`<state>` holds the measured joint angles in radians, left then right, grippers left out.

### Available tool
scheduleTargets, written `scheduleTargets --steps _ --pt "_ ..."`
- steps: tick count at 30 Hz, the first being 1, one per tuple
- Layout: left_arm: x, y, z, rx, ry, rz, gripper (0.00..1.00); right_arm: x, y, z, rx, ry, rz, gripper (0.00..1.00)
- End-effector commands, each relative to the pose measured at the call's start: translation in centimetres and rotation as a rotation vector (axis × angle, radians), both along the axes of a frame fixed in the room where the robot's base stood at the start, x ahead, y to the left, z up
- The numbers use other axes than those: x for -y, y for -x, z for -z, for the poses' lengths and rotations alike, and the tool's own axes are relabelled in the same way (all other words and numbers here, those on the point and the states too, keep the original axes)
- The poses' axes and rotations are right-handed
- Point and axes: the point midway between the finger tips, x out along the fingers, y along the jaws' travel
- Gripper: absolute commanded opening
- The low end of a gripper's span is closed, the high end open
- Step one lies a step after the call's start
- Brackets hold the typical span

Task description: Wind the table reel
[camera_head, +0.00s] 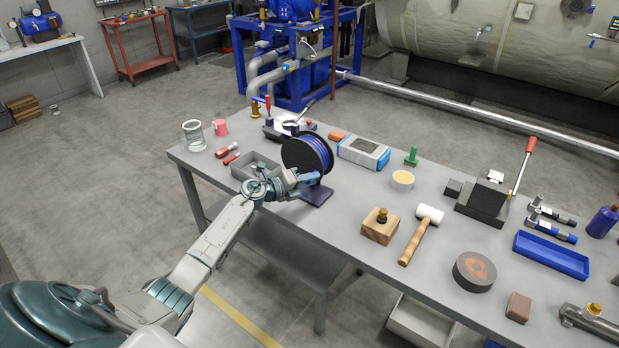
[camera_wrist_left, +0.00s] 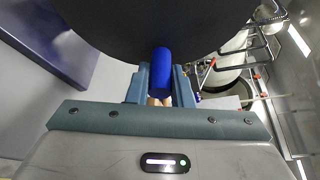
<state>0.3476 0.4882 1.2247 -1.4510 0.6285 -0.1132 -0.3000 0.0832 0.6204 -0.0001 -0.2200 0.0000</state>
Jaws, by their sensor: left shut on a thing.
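The table reel (camera_head: 312,153) stands upright on the grey workbench, with a black disc side and blue line wound on it. Its dark purple base (camera_head: 317,195) shows at the front. My left gripper (camera_head: 308,178) is at the near lower side of the reel. In the left wrist view the black disc (camera_wrist_left: 150,25) fills the top, and my left gripper (camera_wrist_left: 161,85) is shut on the blue handle (camera_wrist_left: 161,65) in front of it. The purple base also shows in the left wrist view (camera_wrist_left: 50,45). My right gripper is not in view.
A grey tray (camera_head: 241,164) is just left of the reel, with red tools, a glass jar (camera_head: 194,136) and a pink mug (camera_head: 221,127) beyond. A boxed item (camera_head: 363,152) is right of the reel. A wooden block (camera_head: 380,226) and mallet (camera_head: 422,234) lie farther right.

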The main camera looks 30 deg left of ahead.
Motion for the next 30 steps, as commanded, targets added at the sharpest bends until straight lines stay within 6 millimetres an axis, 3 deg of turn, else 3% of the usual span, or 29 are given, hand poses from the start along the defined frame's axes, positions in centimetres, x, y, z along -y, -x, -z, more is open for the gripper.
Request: scheduleTargets --steps 15,16,18,30 --pt "0.02 0.06 0.34 -0.002 -0.016 -0.001 0.0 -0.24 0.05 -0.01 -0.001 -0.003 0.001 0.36" --pt "0.01 0.06 0.34 -0.002 -0.016 -0.001 0.26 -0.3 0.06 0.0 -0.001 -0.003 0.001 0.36" --pt "0.01 0.06 0.32 -0.001 -0.015 0.0 0.4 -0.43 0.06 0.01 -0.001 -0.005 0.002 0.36" --pt "-0.4 0.63 0.25 -0.001 -0.018 -0.001 0.41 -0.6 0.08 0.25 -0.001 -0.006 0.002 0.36"
